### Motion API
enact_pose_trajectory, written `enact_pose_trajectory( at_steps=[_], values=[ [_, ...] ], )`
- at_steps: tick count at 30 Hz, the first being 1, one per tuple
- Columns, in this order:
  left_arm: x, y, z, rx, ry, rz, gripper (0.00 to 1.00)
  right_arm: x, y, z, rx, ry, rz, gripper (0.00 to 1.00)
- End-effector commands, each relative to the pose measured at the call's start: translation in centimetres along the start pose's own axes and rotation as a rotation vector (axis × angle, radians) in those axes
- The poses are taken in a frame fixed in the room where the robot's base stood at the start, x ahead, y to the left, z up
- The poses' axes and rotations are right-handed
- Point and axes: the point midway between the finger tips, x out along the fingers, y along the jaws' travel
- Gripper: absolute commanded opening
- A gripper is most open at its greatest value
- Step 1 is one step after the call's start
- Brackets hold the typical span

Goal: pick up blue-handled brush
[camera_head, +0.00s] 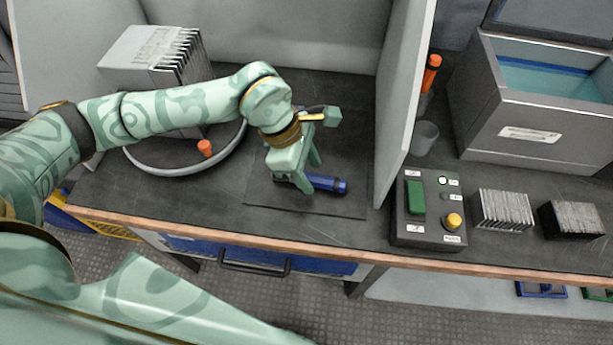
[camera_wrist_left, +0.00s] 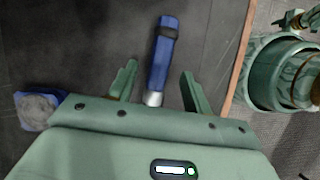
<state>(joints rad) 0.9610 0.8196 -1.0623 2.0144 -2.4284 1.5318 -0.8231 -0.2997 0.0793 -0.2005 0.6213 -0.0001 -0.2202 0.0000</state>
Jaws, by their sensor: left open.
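The blue-handled brush (camera_head: 328,183) lies on a dark mat (camera_head: 262,196) on the bench, its handle pointing right and its other end hidden by my gripper. In the left wrist view its blue handle (camera_wrist_left: 163,50) and silver collar (camera_wrist_left: 153,98) show, and the end nearer the gripper is hidden. My left gripper (camera_head: 312,177) is open above the brush. In the left wrist view the fingers (camera_wrist_left: 159,70) stand on either side of the handle, apart from it. My right gripper is not in view.
A blue object with a grey top (camera_wrist_left: 38,108) lies left of the fingers. A grey partition (camera_head: 400,90) rises right of the mat. A hose loop (camera_head: 165,168) and finned block (camera_head: 160,55) are left. A control box (camera_head: 428,215) and plate stacks (camera_head: 503,210) stand right.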

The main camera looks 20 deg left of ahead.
Motion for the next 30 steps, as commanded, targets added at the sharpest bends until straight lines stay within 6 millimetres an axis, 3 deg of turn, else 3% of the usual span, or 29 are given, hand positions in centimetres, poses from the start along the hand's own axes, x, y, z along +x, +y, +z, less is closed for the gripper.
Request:
enact_pose_trajectory(
  at_steps=[1,3,11,16,17,30],
  values=[
    [1.27,0.01,-0.17,-0.002,0.0,-0.005,0.49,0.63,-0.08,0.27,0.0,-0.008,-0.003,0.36],
    [1.88,0.03,-0.1,-0.002,-0.001,-0.002,0.49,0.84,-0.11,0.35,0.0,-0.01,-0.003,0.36],
    [1.93,0.06,0.0,-0.002,-0.001,0.002,0.49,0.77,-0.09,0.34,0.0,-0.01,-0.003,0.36],
    [1.93,0.06,0.0,-0.002,0.0,0.002,0.05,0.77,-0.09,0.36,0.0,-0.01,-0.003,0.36],
    [1.93,0.06,0.0,-0.002,0.0,0.001,0.0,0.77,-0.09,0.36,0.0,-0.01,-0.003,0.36],
    [1.94,0.06,-0.02,-0.002,0.0,0.001,0.0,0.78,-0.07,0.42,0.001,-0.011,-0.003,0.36]
  ],
)
